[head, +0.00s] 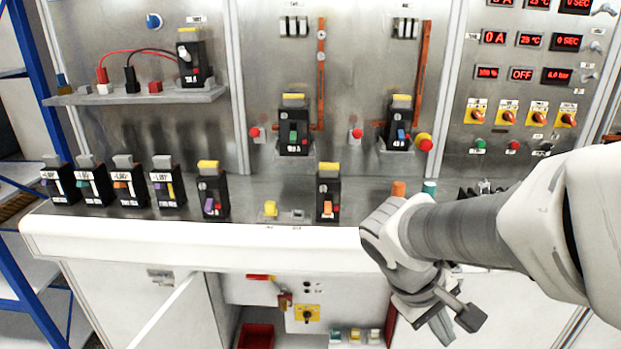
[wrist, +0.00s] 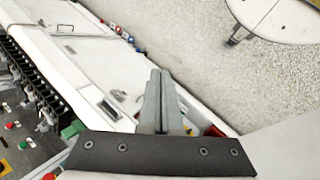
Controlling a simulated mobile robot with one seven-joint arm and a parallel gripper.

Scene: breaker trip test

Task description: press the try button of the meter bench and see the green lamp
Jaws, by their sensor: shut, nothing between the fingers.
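The meter bench panel (head: 530,80) stands upright at the right of the head view, with red digital displays and yellow rotary switches. Below these sit a green button or lamp (head: 479,143), a red one (head: 513,145) and a dark one (head: 545,147). Their labels are too small to read, so I cannot tell which is the try button or whether a green lamp is lit. My gripper (head: 443,326) hangs in front of the bench edge, below and left of these controls, touching none. In the wrist view its fingers (wrist: 158,85) are together and empty.
A white-edged worktop (head: 190,240) carries several black breakers, with more on the back panel. Below are a yellow rotary switch (head: 307,313) and a red bin (head: 256,336). The wrist view shows open floor (wrist: 200,60) and a round table (wrist: 280,20).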

